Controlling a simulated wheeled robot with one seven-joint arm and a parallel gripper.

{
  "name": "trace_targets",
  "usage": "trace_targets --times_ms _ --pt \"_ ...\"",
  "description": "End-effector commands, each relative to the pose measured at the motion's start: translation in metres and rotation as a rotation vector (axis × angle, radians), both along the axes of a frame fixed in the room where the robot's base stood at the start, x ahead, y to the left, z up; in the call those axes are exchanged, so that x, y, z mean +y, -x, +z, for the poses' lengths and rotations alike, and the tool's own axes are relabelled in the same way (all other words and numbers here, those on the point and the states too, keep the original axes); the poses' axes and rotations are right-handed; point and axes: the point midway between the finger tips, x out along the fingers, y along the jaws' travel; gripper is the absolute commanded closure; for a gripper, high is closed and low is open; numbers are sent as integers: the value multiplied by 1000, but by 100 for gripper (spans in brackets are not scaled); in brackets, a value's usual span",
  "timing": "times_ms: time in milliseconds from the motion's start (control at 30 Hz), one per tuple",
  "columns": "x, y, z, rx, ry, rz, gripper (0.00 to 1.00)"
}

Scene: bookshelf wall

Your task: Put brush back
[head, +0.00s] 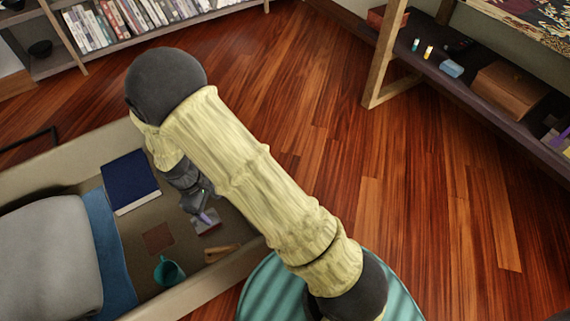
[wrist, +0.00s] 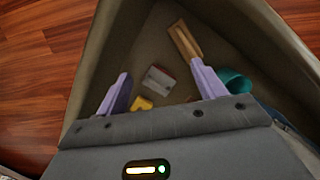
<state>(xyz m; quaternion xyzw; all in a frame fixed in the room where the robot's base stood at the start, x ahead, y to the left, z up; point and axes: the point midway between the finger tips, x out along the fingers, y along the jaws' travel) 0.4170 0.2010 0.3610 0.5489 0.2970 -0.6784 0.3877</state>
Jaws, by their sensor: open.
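A tan wooden, elongated object that may be the brush (head: 222,253) lies on the floor of a beige-walled bin (head: 190,296). It also shows in the wrist view (wrist: 185,40), beyond the right finger, apart from it. My gripper (head: 205,216) is open and reaches down into the bin. In the wrist view its two purple fingers (wrist: 160,72) are spread wide with nothing held between them. A small grey-and-red block (wrist: 158,80) lies below, in line with the gap; it also shows under the gripper in the head view (head: 208,228). My arm hides part of the bin.
A teal mug (head: 169,271), a brown square (head: 158,237), a dark blue book (head: 130,181) and a grey cushion-like thing (head: 45,260) are in the bin. A yellow piece (wrist: 141,104) is near the left finger. A low shelf (head: 425,69) holds a brown box (head: 512,92). The wooden floor between is clear.

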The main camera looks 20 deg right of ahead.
Motion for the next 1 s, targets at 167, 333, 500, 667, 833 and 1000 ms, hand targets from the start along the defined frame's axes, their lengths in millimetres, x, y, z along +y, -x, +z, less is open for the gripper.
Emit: trace_targets --times_ms 167,333,500,667,833,1000 --pt "-51 -7 59 -85 -72 -237 31" --pt "-99 1 106 -168 -131 -455 31" --pt "-144 21 145 -256 -183 -670 31" --pt "-180 48 173 -341 -225 -863 31" --pt "-199 67 186 -397 -250 -983 31" --pt "-202 70 188 -403 -252 -1002 31"
